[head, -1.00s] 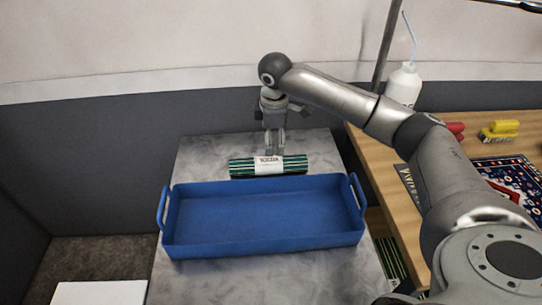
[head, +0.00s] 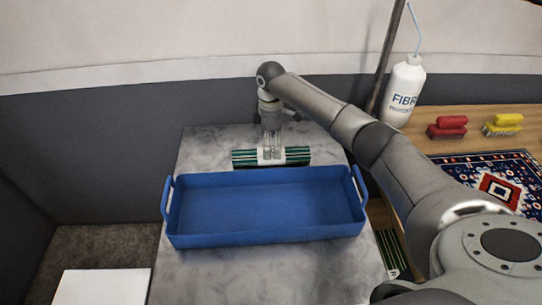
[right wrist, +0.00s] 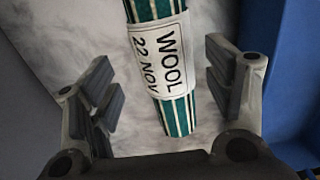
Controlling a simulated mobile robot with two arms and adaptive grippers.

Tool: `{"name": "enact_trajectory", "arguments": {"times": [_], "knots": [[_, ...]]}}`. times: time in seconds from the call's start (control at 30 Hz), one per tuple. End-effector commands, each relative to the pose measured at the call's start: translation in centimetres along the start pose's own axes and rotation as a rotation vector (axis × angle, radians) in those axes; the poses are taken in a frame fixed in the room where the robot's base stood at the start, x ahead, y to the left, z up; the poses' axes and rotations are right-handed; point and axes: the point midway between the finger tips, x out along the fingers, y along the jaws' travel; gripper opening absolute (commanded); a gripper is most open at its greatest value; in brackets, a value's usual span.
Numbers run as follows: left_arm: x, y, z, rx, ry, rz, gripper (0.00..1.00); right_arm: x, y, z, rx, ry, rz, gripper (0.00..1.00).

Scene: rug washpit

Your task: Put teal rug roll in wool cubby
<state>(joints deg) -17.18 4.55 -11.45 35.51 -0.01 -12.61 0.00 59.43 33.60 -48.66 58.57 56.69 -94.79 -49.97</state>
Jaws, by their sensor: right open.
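The teal rug roll (head: 297,155) has dark and light stripes and a white label. It lies on the grey marbled table behind the blue tray (head: 264,235). In the right wrist view the roll (right wrist: 180,115) runs between my fingers, and its label reads "WOOL 22 NOV". My right gripper (head: 271,152) points down over the middle of the roll. In the right wrist view its fingers (right wrist: 160,92) are spread, one on each side of the roll, with gaps to it. No cubby marked wool is readable in view. My left gripper is not in view.
The blue tray is empty, with raised handles at both ends. A wooden bench (head: 450,143) at right holds a white bottle (head: 405,92), a red brush (head: 447,127), a yellow brush (head: 503,124) and a patterned rug (head: 500,185). Another striped piece (head: 392,252) shows low beside the table.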

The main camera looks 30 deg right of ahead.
Motion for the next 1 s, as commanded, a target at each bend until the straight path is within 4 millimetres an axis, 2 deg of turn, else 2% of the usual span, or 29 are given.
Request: {"name": "enact_trajectory", "arguments": {"times": [0.23, 0.4, 0.67, 1.0], "knots": [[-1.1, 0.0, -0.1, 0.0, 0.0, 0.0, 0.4, 3.0, -0.6, 0.0, 0.0, -0.004, -0.004, 0.74], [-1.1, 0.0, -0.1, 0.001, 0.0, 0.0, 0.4, 5.0, -0.5, 0.0, 0.0, -0.002, -0.001, 0.74], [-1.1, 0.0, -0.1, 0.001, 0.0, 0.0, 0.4, 5.3, -0.5, 0.0, -0.001, -0.001, 0.0, 0.74], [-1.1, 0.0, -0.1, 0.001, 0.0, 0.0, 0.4, 5.3, -0.5, 0.0, 0.0, -0.001, 0.0, 0.32]]}}
